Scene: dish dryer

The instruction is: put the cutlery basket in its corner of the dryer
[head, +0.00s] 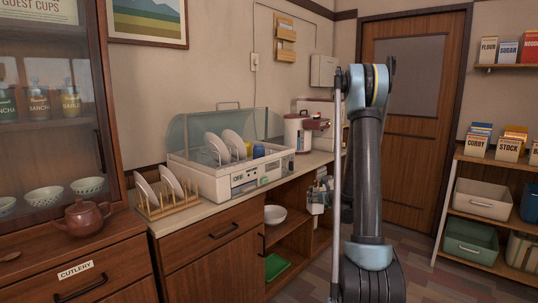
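The dish dryer (213,187) is a white box with a raised clear cover, standing on the counter. White plates (232,142) stand upright in it, with a blue cup (258,151) and a yellow item beside them. A small pale basket (317,203) with cutlery-like items sticking out of its top appears at the right end of the counter's front, below the worktop and close to my arm. What supports it is hidden. My arm rises at right of centre; its end and fingers cannot be made out.
A wooden plate rack (168,207) stands left of the dryer, near a brown teapot (83,217). A white and red appliance (297,133) stands right of the dryer. A white bowl (275,214) and green tray (276,266) sit on open shelves below. Floor shows at right.

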